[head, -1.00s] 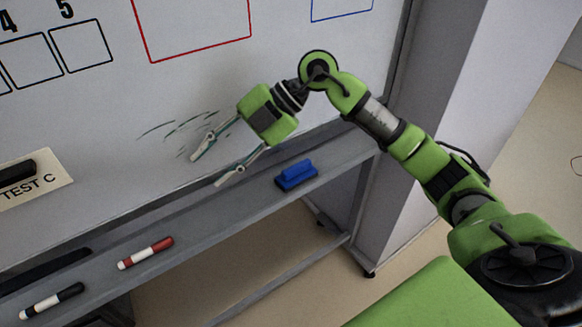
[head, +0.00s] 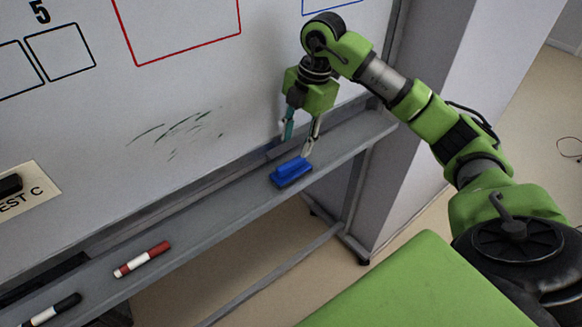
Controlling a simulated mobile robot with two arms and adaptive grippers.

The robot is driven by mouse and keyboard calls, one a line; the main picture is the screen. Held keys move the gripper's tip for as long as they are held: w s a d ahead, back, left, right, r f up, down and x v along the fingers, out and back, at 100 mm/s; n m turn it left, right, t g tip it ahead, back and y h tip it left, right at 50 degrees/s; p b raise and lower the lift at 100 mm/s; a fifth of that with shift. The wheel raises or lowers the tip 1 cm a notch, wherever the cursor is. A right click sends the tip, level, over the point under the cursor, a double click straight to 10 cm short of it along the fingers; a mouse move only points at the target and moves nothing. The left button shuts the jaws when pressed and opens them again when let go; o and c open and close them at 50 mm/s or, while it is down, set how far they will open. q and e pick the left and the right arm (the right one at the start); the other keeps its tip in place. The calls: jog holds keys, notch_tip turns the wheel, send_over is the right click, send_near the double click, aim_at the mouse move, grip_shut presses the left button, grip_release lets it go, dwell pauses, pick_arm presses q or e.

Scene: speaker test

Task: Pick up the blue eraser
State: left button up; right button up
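The blue eraser (head: 291,172) lies on the grey tray (head: 222,197) below the whiteboard. My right gripper (head: 295,142) points down just behind and above the eraser, close to the board. Its two fingers are spread apart with nothing between them. One fingertip is near the eraser's back right end; I cannot tell whether it touches. My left gripper is not in view.
A red marker (head: 142,259) and a black marker (head: 52,310) lie on the tray to the left. The whiteboard (head: 200,90) rises right behind the tray and has dark scribbles. A grey wall or pillar (head: 440,110) stands on the right.

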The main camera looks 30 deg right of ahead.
aim_at(292, 162)
jog(key=shift+a+f, duration=0.1)
jog(key=shift+f, duration=0.6)
jog(key=shift+a+f+p, duration=0.1)
jog(key=shift+f+p, duration=0.1)
jog(key=shift+p, duration=0.15)
jog(key=f+p, duration=0.1)
jog(key=f, duration=0.1)
jog(key=f+p, duration=0.1)
jog(key=f, duration=0.1)
jog(key=shift+a, duration=0.4)
jog(key=shift+f, duration=0.3)
jog(key=shift+w, duration=0.1)
jog(key=shift+f, duration=0.3)
grip_shut()
